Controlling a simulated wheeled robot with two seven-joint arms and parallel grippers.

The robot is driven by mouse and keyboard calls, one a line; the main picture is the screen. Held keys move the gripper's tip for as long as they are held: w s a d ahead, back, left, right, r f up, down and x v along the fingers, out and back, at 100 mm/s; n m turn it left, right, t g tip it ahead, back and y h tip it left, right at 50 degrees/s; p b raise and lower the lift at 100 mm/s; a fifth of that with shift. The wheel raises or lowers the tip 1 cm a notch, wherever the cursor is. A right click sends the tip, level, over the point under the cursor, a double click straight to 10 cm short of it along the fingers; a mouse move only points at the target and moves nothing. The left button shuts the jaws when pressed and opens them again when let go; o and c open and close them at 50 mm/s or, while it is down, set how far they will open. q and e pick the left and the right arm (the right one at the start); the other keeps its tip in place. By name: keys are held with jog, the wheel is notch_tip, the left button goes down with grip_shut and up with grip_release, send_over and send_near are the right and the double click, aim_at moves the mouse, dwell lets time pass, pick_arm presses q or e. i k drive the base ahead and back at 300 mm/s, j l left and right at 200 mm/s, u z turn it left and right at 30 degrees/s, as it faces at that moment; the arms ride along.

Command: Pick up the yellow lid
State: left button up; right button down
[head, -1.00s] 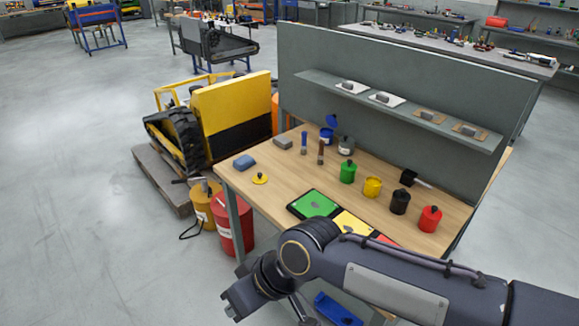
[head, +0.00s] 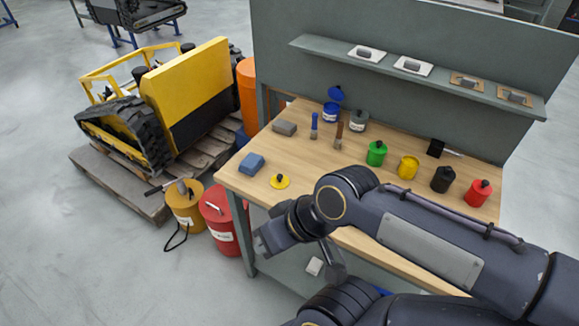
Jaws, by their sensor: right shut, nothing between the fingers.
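The yellow lid (head: 280,182) is a small flat yellow disc with a dark knob. It lies on the wooden workbench (head: 262,205) near its front left edge. The yellow tin (head: 408,168) stands farther right on the bench, in the row of coloured tins. My right gripper (head: 262,243) is shut and empty. In the picture it is below the lid, in front of the bench edge and apart from the lid. My right arm hides part of the bench's front and middle. My left gripper is not in view.
A blue block (head: 250,165) and a grey block (head: 285,128) lie near the lid. Green (head: 377,154), black (head: 443,180) and red (head: 478,194) tins stand at the right. An orange bucket (head: 184,208) and a red bucket (head: 222,225) stand on the floor left of the bench.

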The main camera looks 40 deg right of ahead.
aim_at(280, 181)
jog(key=i+l+z, duration=0.1)
jog(key=z, duration=0.3)
jog(key=i+z, duration=0.25)
jog(key=z, duration=0.15)
jog(key=i+z, duration=0.2)
jog(key=z, duration=0.2)
jog(key=i+j+z, duration=0.1)
jog(key=z, duration=0.3)
jog(key=i+j+z, duration=0.15)
jog(key=z, duration=0.25)
jog(key=i+z, duration=0.15)
jog(key=z, duration=0.85)
